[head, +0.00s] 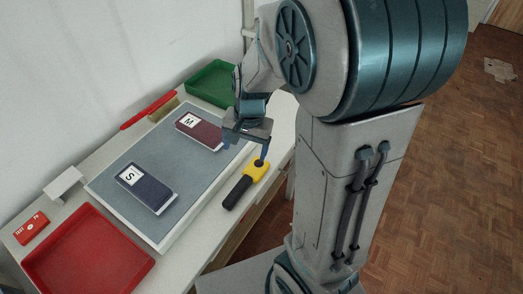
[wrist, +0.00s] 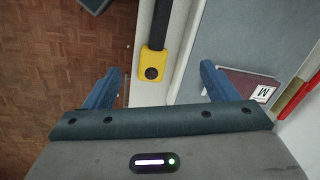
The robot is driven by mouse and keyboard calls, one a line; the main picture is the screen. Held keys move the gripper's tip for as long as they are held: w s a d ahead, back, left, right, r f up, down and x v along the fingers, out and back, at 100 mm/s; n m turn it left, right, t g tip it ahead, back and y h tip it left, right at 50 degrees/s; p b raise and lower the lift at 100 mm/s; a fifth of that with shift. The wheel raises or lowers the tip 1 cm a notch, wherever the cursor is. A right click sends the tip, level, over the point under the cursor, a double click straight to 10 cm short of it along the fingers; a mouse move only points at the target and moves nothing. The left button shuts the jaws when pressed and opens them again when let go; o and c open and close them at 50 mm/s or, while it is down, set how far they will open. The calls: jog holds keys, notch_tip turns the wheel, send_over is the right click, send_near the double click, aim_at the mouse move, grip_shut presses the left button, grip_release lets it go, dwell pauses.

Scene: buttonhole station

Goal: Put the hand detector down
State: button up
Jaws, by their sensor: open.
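The hand detector (head: 247,183) has a yellow head and a black handle. It lies on the light tabletop beside the right edge of the grey mat. In the wrist view its yellow head (wrist: 153,62) shows between and beyond my fingers, with the black handle running off the top edge. My gripper (head: 244,152) is open and empty above the yellow end. In the wrist view the two blue fingers (wrist: 156,84) are wide apart, and neither appears to touch the detector.
A dark red item marked M (head: 203,135) and a dark blue item marked S (head: 148,192) lie on the grey mat (head: 128,165). A red tray (head: 85,262) stands at the near left, a green tray (head: 210,78) at the back. A small red box (head: 31,228) lies far left.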

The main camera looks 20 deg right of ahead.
jog(key=s+r+n+t+h, duration=0.1)
jog(key=s+r+n+t, duration=0.1)
jog(key=s+r+n, duration=0.5)
jog(key=shift+s+d+r+n+t, duration=0.4)
jog(key=shift+s+r, duration=1.45)
jog(key=shift+s, duration=0.35)
